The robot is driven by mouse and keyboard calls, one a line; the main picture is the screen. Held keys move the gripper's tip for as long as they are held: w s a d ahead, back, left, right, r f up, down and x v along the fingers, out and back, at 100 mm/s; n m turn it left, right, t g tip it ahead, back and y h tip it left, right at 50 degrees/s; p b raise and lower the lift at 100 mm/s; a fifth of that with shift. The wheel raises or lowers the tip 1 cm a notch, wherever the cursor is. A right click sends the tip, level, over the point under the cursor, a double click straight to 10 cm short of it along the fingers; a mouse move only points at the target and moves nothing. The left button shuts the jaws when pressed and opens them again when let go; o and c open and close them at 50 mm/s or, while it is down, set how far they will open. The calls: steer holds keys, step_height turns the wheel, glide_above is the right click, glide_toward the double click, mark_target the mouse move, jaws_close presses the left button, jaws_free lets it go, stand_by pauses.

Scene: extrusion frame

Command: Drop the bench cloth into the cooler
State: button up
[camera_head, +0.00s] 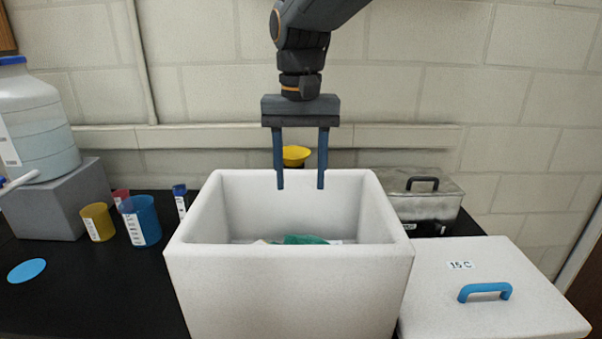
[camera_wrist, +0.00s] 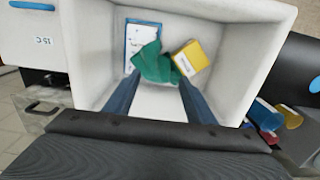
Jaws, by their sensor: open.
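The cooler (camera_head: 288,285) is a white open box in the middle of the bench in the head view. In the wrist view its inside (camera_wrist: 90,80) shows from above. The bench cloth (camera_wrist: 153,64), green and crumpled, lies inside it, and only a part of the cloth (camera_head: 305,240) shows over the rim in the head view. My gripper (camera_head: 300,186) is open above the cooler, its fingers pointing down. It also shows in the wrist view (camera_wrist: 155,84), with nothing held between its fingers. The cloth lies apart from the fingertips in the head view.
A yellow box (camera_wrist: 189,57) and a blue-edged white item (camera_wrist: 143,40) lie by the cloth. The white lid (camera_head: 490,290) with a blue handle lies right of the cooler. A metal box (camera_head: 422,198) stands behind right. Cups (camera_head: 141,220) and a jug (camera_head: 35,120) stand left.

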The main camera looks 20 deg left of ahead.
steer(key=o, duration=0.5)
steer(key=shift+o, duration=0.2)
step_height(320, 180, up, 6)
steer(key=p, duration=0.4)
steer(key=shift+f, duration=0.25)
step_height(320, 180, up, 8)
steer(key=b, duration=0.2)
steer(key=shift+f, duration=0.1)
